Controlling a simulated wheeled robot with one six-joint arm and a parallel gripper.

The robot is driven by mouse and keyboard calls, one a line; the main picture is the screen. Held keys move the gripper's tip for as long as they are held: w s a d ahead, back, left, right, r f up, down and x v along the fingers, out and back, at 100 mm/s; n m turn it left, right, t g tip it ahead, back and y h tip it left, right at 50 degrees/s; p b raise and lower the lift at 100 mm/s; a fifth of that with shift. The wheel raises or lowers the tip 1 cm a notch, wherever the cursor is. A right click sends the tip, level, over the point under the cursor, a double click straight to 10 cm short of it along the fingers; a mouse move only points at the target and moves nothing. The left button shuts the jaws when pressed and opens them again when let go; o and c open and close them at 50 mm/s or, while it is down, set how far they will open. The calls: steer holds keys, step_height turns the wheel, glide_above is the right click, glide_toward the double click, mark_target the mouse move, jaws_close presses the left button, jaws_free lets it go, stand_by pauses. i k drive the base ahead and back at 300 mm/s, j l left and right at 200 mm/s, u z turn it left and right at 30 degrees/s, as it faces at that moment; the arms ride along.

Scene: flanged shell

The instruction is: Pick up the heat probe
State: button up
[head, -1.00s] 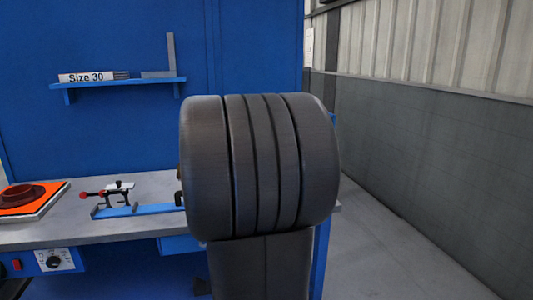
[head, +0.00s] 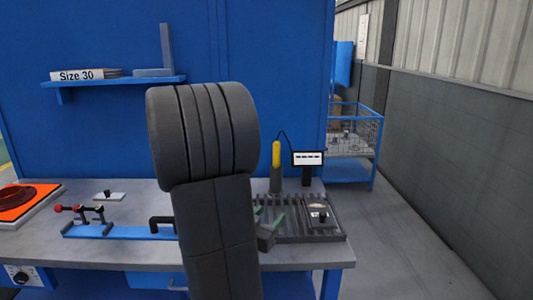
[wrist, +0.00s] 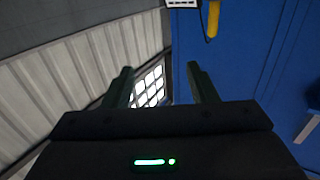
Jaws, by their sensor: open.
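The heat probe (head: 276,155) has a yellow handle and stands upright in a grey holder (head: 276,182) at the back right of the bench. A thin black cable runs from it to a small display (head: 308,158). In the wrist view the yellow handle (wrist: 213,18) shows at the top, right of centre, beside part of the display (wrist: 183,4). My gripper (head: 270,216) is partly hidden behind my arm, in front of the probe and apart from it. In the wrist view my gripper (wrist: 158,70) is open, with nothing between its fingers.
A slatted grey rack (head: 290,228) carries a small dial device (head: 320,214) at the bench's right end. A blue fixture (head: 115,231) and an orange plate (head: 15,207) lie to the left. A wire-sided cart (head: 350,140) stands behind right. The right floor is clear.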

mark_target(275, 144)
steer(key=i+l+u, duration=0.15)
steer(key=i+l, duration=0.15)
steer(key=i, duration=0.15)
steer(key=i+l+u, duration=0.15)
steer(key=i+l, duration=0.15)
steer(key=i, duration=0.15)
